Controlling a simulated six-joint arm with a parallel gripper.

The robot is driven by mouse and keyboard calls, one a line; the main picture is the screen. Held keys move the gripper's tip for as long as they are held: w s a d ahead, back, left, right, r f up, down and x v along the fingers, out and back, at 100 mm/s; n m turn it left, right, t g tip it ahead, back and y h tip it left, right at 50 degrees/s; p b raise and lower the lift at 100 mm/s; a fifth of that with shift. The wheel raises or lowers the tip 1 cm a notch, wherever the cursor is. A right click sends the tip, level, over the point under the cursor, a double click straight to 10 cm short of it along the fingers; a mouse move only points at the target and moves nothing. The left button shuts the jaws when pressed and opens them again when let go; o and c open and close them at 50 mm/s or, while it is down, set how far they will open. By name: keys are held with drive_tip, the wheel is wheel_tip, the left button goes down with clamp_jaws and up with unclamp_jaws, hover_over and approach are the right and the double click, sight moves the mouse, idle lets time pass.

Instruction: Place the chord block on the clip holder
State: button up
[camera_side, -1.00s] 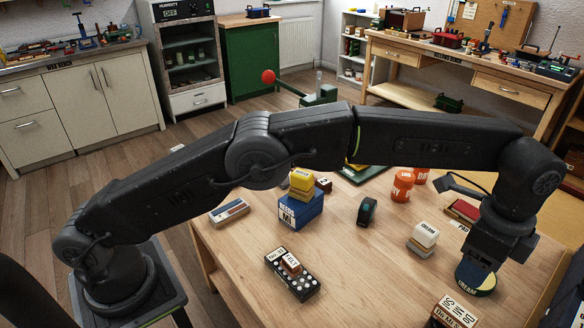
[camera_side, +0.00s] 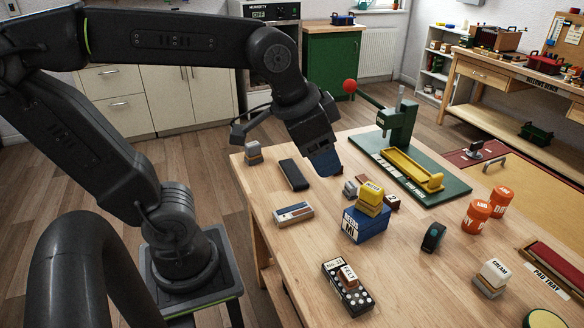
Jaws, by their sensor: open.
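I cannot tell for sure which items are the chord block and the clip holder; no readable label names either. My gripper (camera_side: 322,160) is open at the far left part of the table. A dark blue piece shows at its tip; I cannot tell whether it belongs to the gripper or lies behind it. A black block with white dots (camera_side: 360,300) carries a small brown block (camera_side: 347,277) near the front. A yellow block (camera_side: 371,197) sits on a blue box (camera_side: 366,226) right of my gripper. A dark oblong case (camera_side: 293,174) lies left of the gripper.
A green press (camera_side: 400,125) with a yellow tray stands at the back. Orange jars (camera_side: 475,217), a white-topped block (camera_side: 493,273) and a red pad tray (camera_side: 553,268) are at the right. A striped box (camera_side: 294,214) lies at left. Bare wood is free in the centre front.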

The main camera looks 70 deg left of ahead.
drive_tip(key=s+a+f+n, duration=0.2)
drive_tip(key=s+f, duration=0.1)
drive_tip(key=s, duration=0.1)
drive_tip(key=shift+s+f+t, duration=0.25)
drive_tip(key=shift+f+t, duration=0.05)
